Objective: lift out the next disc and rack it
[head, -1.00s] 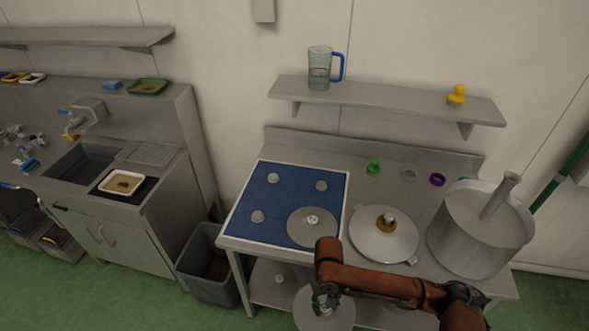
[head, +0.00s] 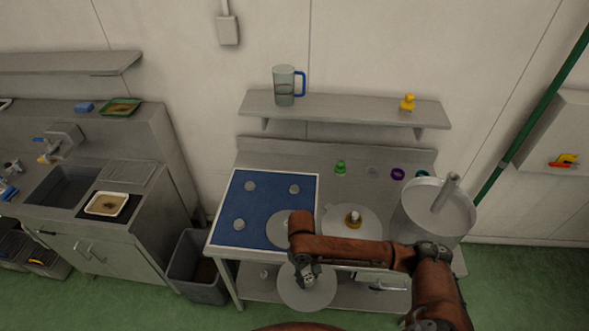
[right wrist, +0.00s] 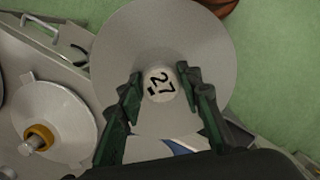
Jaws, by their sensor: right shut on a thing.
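My right gripper (head: 309,281) is shut on the hub of a round grey disc (head: 301,297), held in front of the table's front edge. In the right wrist view the disc (right wrist: 190,40) faces the camera, its pale hub marked 27 between the fingers (right wrist: 162,88). A blue mat (head: 262,205) on the table bears three small grey knobs and another grey disc (head: 277,225), partly hidden by my arm. My left gripper is not in view.
A large pot (head: 408,215) stands at the table's right end. A wall shelf (head: 350,112) holds a jug (head: 284,88) and a yellow object (head: 407,103). A grey bin (head: 190,285) stands left of the table, beside the sink unit. Small coloured items line the table's back.

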